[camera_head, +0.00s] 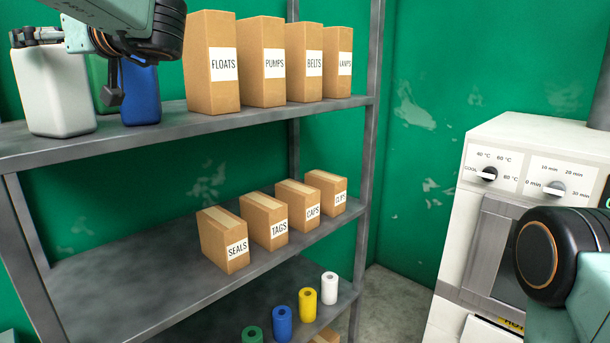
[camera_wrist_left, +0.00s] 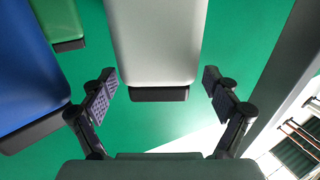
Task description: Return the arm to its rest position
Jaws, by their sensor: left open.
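My left gripper (camera_head: 72,62) is at the upper left of the head view, beside the top of a white canister on the upper shelf. In the left wrist view my left gripper (camera_wrist_left: 159,82) is open, its two fingers spread wide with nothing between the pads. The white canister (camera_wrist_left: 155,40) shows ahead between the fingers, and I see no finger touching it. In the head view the white canister (camera_head: 52,95) stands upright; its top is partly hidden by the gripper. My right gripper is out of view; only a dark joint of my right arm shows at the lower right.
A blue canister (camera_head: 141,97) and a green canister (camera_head: 97,78) stand close beside the white one. Labelled boxes (camera_head: 211,65) line the upper shelf (camera_head: 190,129), with more boxes (camera_head: 225,242) below. Coloured rolls (camera_head: 307,306) stand lower. A white machine (camera_head: 521,140) is at right.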

